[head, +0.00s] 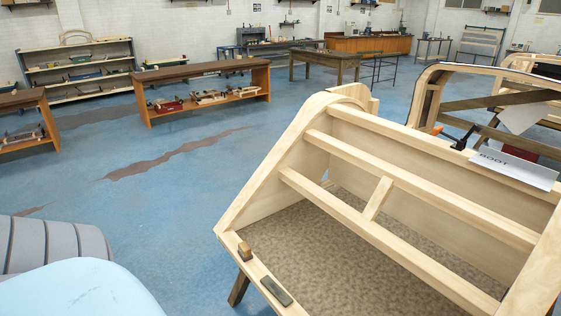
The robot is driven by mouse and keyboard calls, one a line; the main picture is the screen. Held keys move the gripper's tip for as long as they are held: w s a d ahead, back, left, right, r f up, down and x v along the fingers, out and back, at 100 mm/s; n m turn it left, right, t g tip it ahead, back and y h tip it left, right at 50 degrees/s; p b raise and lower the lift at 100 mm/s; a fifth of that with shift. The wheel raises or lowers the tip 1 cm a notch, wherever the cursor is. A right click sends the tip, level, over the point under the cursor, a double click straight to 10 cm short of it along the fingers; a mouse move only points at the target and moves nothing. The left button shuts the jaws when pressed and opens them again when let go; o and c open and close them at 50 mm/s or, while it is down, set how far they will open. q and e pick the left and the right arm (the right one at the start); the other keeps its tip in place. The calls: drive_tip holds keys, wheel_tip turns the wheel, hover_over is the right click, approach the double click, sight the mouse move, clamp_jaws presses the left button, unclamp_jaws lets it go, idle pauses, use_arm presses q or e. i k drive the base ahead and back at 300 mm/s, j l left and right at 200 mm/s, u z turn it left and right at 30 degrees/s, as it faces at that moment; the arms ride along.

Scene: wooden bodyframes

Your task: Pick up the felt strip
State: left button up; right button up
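A small flat grey-green strip (276,291), which looks like the felt strip, lies on the lower front rail of a pale wooden bodyframe (232,240). It lies along the rail near the bottom of the head view. A small brown block with a dark top (245,251) stands on the same rail, just up and left of the strip, apart from it. Neither of my grippers is in view.
The bodyframe has a patterned grey-brown floor panel (350,250) and crossing rails (400,242). A white card reading "BOOT" (515,168) rests on its upper rail. Other frames stand behind right. Wooden benches (205,72) stand further back. Blue floor (150,215) is clear at left.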

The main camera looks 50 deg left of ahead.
sight(272, 285)
drive_tip(key=u, duration=1.55)
